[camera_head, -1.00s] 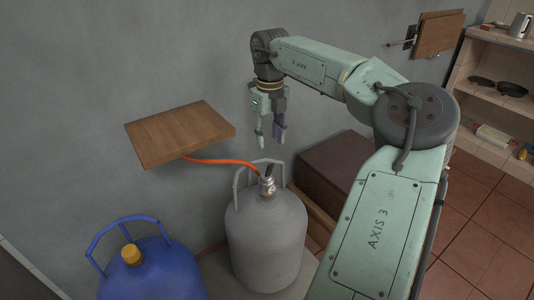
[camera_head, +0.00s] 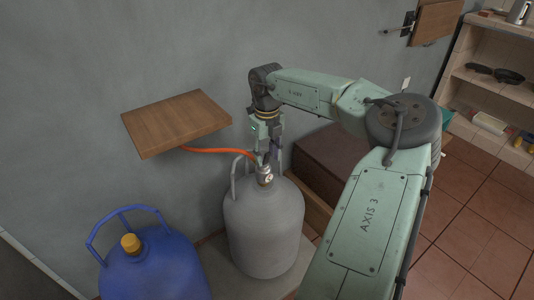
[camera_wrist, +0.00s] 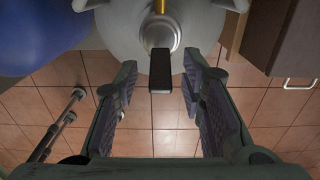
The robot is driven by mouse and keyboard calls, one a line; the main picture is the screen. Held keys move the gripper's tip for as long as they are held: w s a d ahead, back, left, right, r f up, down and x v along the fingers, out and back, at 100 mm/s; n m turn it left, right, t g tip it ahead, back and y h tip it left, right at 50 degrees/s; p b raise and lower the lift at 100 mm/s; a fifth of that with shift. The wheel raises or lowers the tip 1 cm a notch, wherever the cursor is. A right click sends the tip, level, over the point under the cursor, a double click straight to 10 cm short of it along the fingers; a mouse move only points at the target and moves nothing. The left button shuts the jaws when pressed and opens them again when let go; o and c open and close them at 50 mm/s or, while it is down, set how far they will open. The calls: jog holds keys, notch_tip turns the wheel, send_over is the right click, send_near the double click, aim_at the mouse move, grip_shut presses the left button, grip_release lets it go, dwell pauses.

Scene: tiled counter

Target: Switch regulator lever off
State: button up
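The regulator (camera_head: 265,177) is a small silver fitting on top of the grey gas cylinder (camera_head: 263,225), with an orange hose (camera_head: 215,151) running from it. In the wrist view the regulator (camera_wrist: 161,32) is round and pale, and its black lever (camera_wrist: 160,70) sticks out toward my gripper. My gripper (camera_wrist: 160,82) is open, with one finger on each side of the lever and a visible gap on both sides. In the head view my gripper (camera_head: 269,158) points down at the regulator, and its fingers partly hide the lever there.
A wooden board (camera_head: 176,122) juts from the wall at left. A blue cylinder (camera_head: 155,268) with a yellow cap stands at front left. A brown cabinet (camera_head: 335,160) stands behind the grey cylinder. Shelves (camera_head: 490,90) are at far right.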

jog(key=shift+c, duration=0.4)
grip_shut()
jog(key=g+p, duration=0.1)
jog(key=p, duration=0.2)
jog(key=shift+w+a+r+h, duration=0.3)
jog(key=shift+w+r+h, duration=0.1)
jog(key=shift+w+a+f+g+h+p, duration=0.1)
jog(key=shift+w+f+g+h+p, duration=0.1)
jog(key=shift+g+h+p, duration=0.35)
jog(key=shift+f+p, duration=0.1)
jog(key=shift+p, duration=0.2)
jog(key=shift+g, duration=0.25)
